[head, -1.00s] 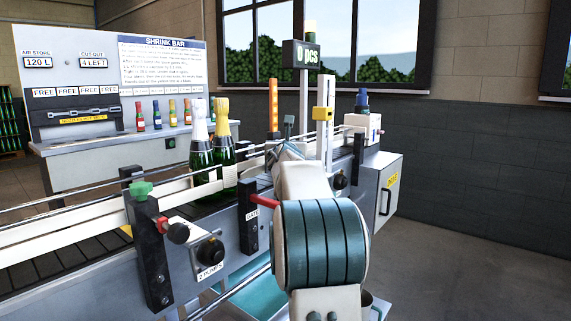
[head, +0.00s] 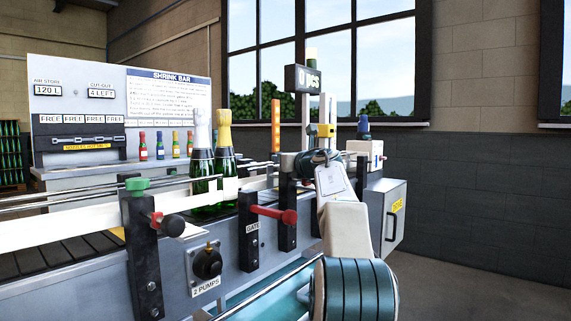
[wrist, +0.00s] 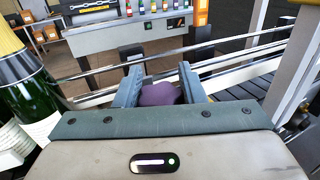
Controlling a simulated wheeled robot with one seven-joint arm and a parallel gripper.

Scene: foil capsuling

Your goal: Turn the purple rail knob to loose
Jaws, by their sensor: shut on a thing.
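The purple rail knob (wrist: 158,93) shows in the wrist view, between the two fingers of my gripper (wrist: 158,88). My gripper is shut on it, with one finger on each side. In the head view my gripper and the knob are hidden behind my own wrist and arm, which reach over the conveyor to the right of the red gate handle (head: 274,214). Any mark showing the knob's setting cannot be seen.
Two foil-necked bottles, gold (head: 224,165) and white (head: 201,165), stand on the conveyor; one is close on the left in the wrist view (wrist: 30,85). Guide rails (wrist: 230,45) run past my gripper. A post with a green knob (head: 136,184) stands at left.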

